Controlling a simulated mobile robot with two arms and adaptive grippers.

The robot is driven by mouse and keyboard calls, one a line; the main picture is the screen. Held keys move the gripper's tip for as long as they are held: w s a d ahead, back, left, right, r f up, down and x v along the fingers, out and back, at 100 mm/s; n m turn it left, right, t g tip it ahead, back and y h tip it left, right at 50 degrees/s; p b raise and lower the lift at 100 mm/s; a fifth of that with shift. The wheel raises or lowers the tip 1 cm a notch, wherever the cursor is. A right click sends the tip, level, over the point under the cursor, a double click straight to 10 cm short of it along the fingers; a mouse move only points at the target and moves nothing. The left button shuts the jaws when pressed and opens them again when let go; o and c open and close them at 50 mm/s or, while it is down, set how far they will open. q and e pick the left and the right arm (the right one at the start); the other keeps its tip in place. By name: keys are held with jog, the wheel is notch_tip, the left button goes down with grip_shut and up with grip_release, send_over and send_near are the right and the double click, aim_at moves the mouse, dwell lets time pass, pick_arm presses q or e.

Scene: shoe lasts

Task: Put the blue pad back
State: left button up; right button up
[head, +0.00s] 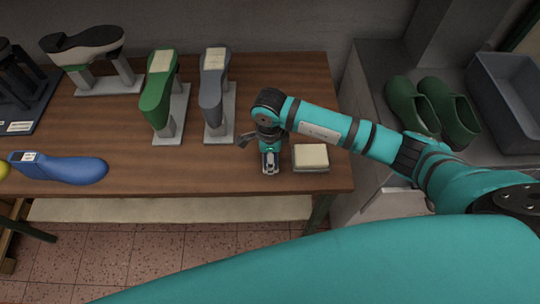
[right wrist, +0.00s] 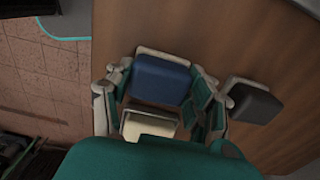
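In the right wrist view the blue pad (right wrist: 160,78), with a pale edge along its far side, lies between the two fingers of my right gripper (right wrist: 160,92). The fingers stand close on either side of it; I cannot tell whether they press on it. In the head view my right gripper (head: 268,160) points down over the table's front right part, and I cannot make out the blue pad there. My left gripper is not in view.
A cream pad (head: 311,157) sits right of the gripper on the wooden table (head: 215,170). The wrist view shows a dark grey pad (right wrist: 253,102). Green (head: 160,88) and grey (head: 213,88) lasts stand behind; a blue last (head: 75,169) is at left.

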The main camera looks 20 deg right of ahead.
jog(key=o, duration=0.4)
jog(key=shift+c, duration=0.2)
jog(key=shift+r, duration=0.3)
notch_tip(320, 180, up, 12)
jog(key=b, duration=0.3)
jog(key=shift+f, duration=0.15)
